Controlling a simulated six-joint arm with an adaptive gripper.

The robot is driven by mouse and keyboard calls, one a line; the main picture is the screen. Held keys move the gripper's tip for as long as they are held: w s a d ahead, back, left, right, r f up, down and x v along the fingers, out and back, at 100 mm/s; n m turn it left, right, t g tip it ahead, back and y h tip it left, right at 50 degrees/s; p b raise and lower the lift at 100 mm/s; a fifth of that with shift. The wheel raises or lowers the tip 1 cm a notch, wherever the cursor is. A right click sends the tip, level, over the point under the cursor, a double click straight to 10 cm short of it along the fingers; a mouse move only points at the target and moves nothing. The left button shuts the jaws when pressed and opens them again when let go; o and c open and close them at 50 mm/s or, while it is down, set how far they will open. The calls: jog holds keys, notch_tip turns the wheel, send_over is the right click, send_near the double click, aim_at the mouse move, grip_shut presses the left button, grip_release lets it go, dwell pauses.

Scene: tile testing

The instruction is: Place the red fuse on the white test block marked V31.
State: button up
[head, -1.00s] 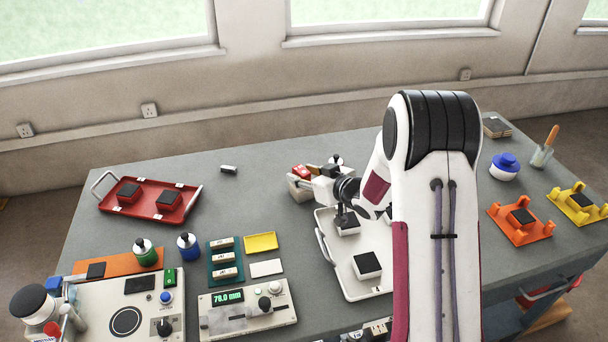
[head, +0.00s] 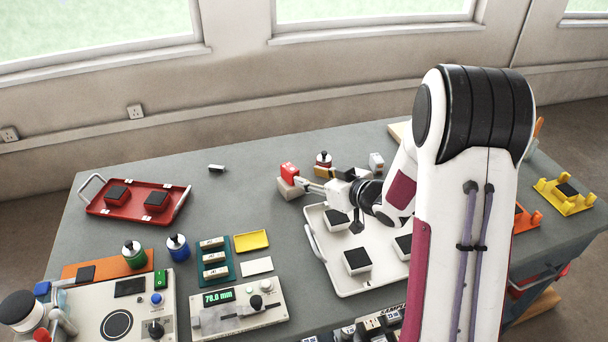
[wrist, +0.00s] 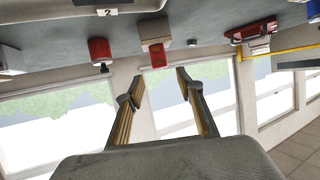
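My gripper (head: 306,179) is just right of the fuse. In the wrist view my fingers (wrist: 160,87) are spread, with nothing between the tips; the fuse stands beyond them, seemingly apart.
A red knobbed weight (head: 323,160) stands behind my gripper, near a grey piece (head: 376,162). The white tray (head: 352,285) with black-topped blocks lies in front. A red tray (head: 133,212) is at far left. The table between is mostly clear.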

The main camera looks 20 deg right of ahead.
jog(key=shift+v, duration=1.35)
jog(key=shift+d+r, duration=0.1)
jog(key=shift+r, duration=0.05)
jog(key=s+d+r+m+g+h, duration=0.25)
jog(key=s+r+h, duration=0.45)
jog(key=s+r, duration=0.45)
jog(key=s+a+m+g+y, duration=0.1)
jog(key=s+a, duration=0.3)
jog(key=s, duration=0.8)
jog(key=s+a+m+g+y, duration=0.1)
jog(key=s+a+g, duration=0.2)
jog(key=s, duration=0.9)
jog(key=shift+a+r, duration=0.2)
jog(key=shift+a, duration=0.85)
